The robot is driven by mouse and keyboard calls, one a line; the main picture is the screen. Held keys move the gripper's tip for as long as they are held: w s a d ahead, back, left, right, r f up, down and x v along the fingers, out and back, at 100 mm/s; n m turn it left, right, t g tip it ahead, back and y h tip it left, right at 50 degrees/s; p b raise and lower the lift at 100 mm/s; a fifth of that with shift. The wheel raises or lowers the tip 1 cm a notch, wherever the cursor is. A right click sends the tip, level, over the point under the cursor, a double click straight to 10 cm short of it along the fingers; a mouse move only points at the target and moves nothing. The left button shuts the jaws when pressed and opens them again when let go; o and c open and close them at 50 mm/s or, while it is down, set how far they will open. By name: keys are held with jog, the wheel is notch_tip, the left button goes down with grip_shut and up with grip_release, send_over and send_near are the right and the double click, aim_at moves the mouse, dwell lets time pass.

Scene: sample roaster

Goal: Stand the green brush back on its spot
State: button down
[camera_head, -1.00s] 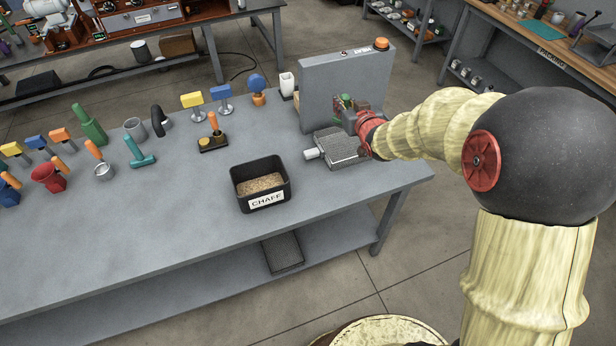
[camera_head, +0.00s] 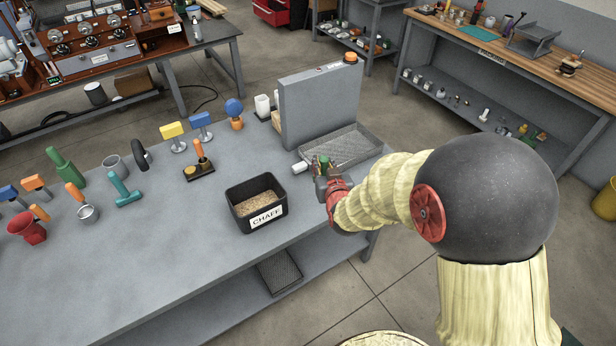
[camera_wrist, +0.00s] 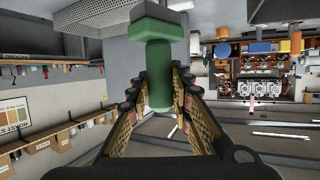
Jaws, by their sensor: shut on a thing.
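My gripper (camera_head: 325,184) is at the front right edge of the grey table, right of the chaff bin and in front of the mesh tray. It is shut on the green brush (camera_head: 323,162), of which only a small part shows in the head view. In the wrist view the green brush (camera_wrist: 160,75) is held between the finger pads (camera_wrist: 160,98), with its wider crosspiece at the top of the picture. Its contact with anything below cannot be told. I cannot make out which place on the table is its spot.
A black chaff bin (camera_head: 257,218) stands left of my gripper. A grey mesh tray (camera_head: 368,139) lies behind it, beside an upright grey panel (camera_head: 318,108). The front middle of the table is clear.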

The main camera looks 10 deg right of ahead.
jog(key=shift+w+a+f+b, duration=0.35)
jog(key=shift+w+f+b, duration=0.35)
jog(key=shift+w+f, duration=0.85)
jog(key=shift+w+a+f+b, duration=0.4)
jog(key=shift+w+f+b, duration=0.55)
jog(key=shift+f, duration=0.95)
jog(key=shift+w+a+f+b, duration=0.35)
jog(key=shift+w+f+b, duration=0.15)
jog(key=shift+w+f, duration=1.15)
jog(key=shift+s+f, duration=0.1)
jog(key=shift+f, duration=0.1)
jog(key=c, duration=2.1)
grip_release()
jog(key=shift+f, duration=0.15)
jog(key=o, duration=0.5)
jog(key=shift+r, duration=0.2)
